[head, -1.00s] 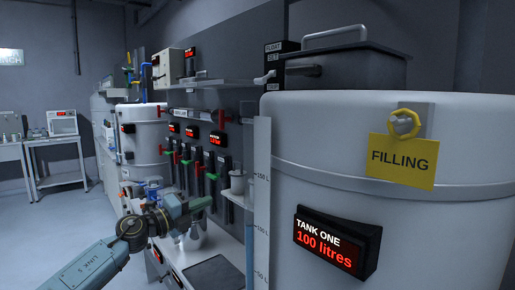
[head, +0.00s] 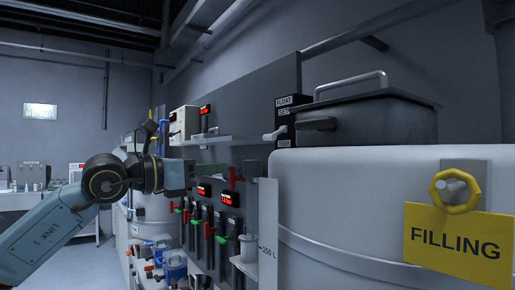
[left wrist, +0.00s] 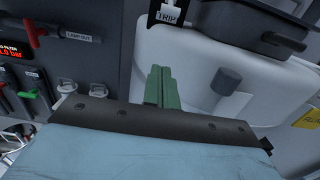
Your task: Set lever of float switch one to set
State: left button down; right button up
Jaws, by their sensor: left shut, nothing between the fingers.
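The float switch (head: 285,112) is a black plate beside tank one's dark lid, labelled FLOAT and SET above and TRIP below. Its pale lever (head: 274,133) sticks out to the left, tipped slightly down, between the SET and TRIP labels. The fingers also show in the left wrist view (left wrist: 162,86).
White tank one (head: 340,200) with a yellow FILLING tag (head: 458,244) fills the right. A shelf (head: 222,142) runs left of the switch on the grey panel. Red and green valve handles (head: 208,228) stand below my gripper. Open air lies between gripper and lever.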

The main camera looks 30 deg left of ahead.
aim_at(269, 137)
pick_arm(q)
jog(key=w+d+r+p, duration=0.4)
jog(key=w+p, duration=0.3)
jog(key=w, duration=0.3)
jog(key=shift+r+p, duration=0.15)
jog(key=shift+p, duration=0.15)
